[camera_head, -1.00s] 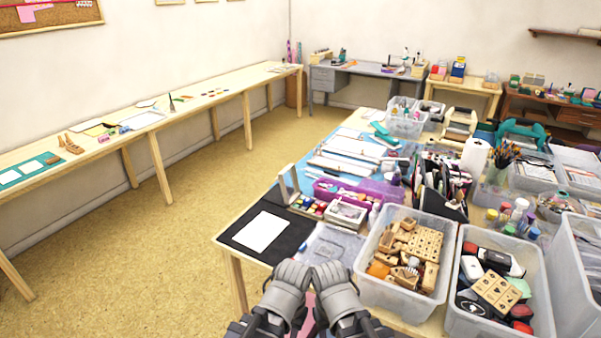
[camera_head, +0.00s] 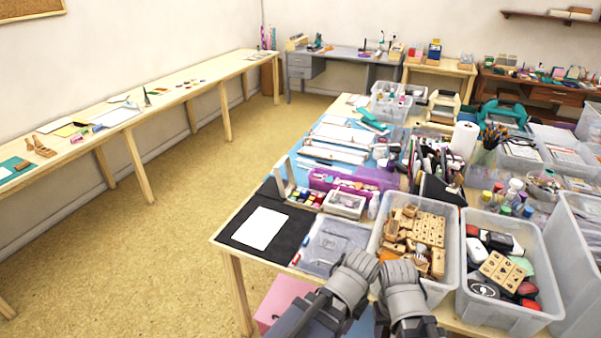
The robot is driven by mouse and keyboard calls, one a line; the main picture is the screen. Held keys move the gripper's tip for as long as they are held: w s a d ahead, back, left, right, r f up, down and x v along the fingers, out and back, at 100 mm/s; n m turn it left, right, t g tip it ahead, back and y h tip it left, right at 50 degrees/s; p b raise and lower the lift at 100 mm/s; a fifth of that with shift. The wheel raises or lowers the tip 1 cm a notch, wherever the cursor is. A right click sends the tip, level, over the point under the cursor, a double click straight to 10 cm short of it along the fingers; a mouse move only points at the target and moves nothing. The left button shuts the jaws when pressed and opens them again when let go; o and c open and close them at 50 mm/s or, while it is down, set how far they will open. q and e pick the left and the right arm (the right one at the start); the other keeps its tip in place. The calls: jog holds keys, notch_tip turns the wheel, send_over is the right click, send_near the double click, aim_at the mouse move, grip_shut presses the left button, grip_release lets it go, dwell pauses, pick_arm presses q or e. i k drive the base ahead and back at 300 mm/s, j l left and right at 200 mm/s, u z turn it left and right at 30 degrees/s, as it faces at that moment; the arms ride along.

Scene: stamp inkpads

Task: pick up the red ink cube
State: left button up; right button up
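A row of small coloured ink cubes (camera_head: 306,197) sits in an open case with a raised lid (camera_head: 284,178), behind the black mat on the near table. The cubes are too small to tell surely which is the red one. My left gripper (camera_head: 357,268) and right gripper (camera_head: 401,274) are side by side at the table's near edge, in front of the bin of wooden stamps. They are apart from the ink cubes, which lie farther back and to the left. Their fingertips are not clear, and I see nothing held.
A black mat (camera_head: 251,243) with white paper (camera_head: 260,228) covers the table's left corner. A clear lidded box (camera_head: 330,245) lies beside it. Bins of wooden stamps (camera_head: 378,240) and mixed stamps (camera_head: 470,300) stand right. A pink box (camera_head: 283,300) is below. Floor is free left.

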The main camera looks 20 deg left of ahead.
aim_at(321, 198)
jog(key=j+z, duration=0.3)
jog(key=j, duration=0.5)
jog(key=k+j+z, duration=0.25)
jog(key=j, duration=1.3)
jog(key=k+j, duration=0.15)
jog(key=j, duration=0.6)
jog(key=j+z, duration=0.1)
jog(key=j, duration=0.65)
jog(key=k, duration=0.05)
